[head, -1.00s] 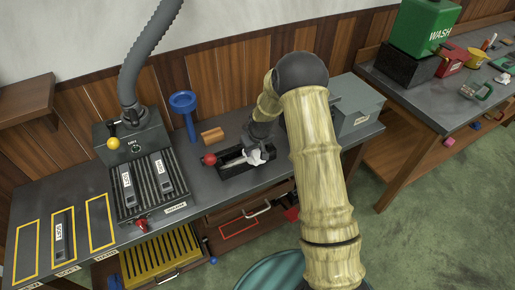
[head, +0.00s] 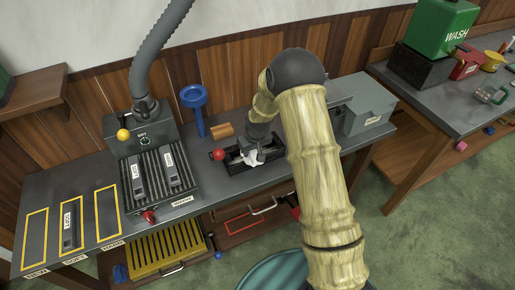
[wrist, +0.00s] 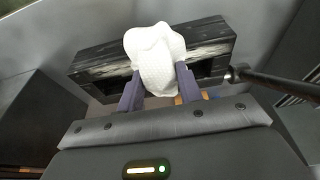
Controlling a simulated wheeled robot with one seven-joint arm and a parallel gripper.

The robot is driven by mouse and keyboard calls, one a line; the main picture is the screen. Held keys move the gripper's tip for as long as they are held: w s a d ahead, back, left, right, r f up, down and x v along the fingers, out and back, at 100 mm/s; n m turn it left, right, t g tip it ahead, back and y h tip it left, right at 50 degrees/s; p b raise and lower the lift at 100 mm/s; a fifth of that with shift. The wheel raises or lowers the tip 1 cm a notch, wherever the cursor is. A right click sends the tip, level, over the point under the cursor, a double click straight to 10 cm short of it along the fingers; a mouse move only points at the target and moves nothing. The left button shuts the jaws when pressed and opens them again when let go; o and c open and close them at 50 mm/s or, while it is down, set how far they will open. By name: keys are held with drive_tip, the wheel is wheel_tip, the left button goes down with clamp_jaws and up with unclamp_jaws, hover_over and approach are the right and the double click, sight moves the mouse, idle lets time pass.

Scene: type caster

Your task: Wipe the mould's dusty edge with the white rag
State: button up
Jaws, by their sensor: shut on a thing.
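The mould (head: 275,163) is a dark open box on the grey bench, with a red ball knob (head: 218,154) at its left end. In the wrist view the mould (wrist: 90,70) lies across the picture with pale dusty streaks (wrist: 204,45) along its edge. My gripper (wrist: 158,82) is shut on the white rag (wrist: 155,50), which bulges beyond the fingertips and covers the middle of that edge. In the head view the rag (head: 251,157) lies over the mould below my gripper. The contact beneath the rag is hidden.
A blue funnel stand (head: 195,110) and a brown block (head: 222,130) stand behind the mould. A grey box (head: 368,112) is to the right. A grooved rack with labelled bars (head: 158,185) is to the left. A dark rod (wrist: 280,82) crosses right in the wrist view.

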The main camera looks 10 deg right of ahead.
drive_tip(key=shift+s+a, duration=0.35)
drive_tip(key=shift+a, duration=0.45)
drive_tip(key=shift+s+a+f, duration=0.1)
drive_tip(key=shift+s+a, duration=0.25)
drive_tip(key=shift+a, duration=0.55)
drive_tip(key=shift+s+a+f, duration=0.1)
drive_tip(key=shift+s+a, duration=0.2)
drive_tip(key=shift+a, duration=0.55)
drive_tip(key=shift+s+a+r, duration=0.1)
drive_tip(key=shift+s+a, duration=0.15)
drive_tip(key=shift+a, duration=0.6)
drive_tip(key=shift+s+a+r, duration=0.1)
drive_tip(key=shift+s+a, duration=0.15)
drive_tip(key=shift+a, duration=0.55)
drive_tip(key=shift+w+r, duration=0.1)
drive_tip(key=shift+r, duration=0.05)
drive_tip(key=shift+w+d+r, duration=0.1)
drive_tip(key=shift+w+d, duration=0.2)
drive_tip(key=shift+d, duration=0.35)
drive_tip(key=shift+w+d+r, duration=0.1)
drive_tip(key=shift+w+d, duration=0.15)
drive_tip(key=shift+d, duration=0.4)
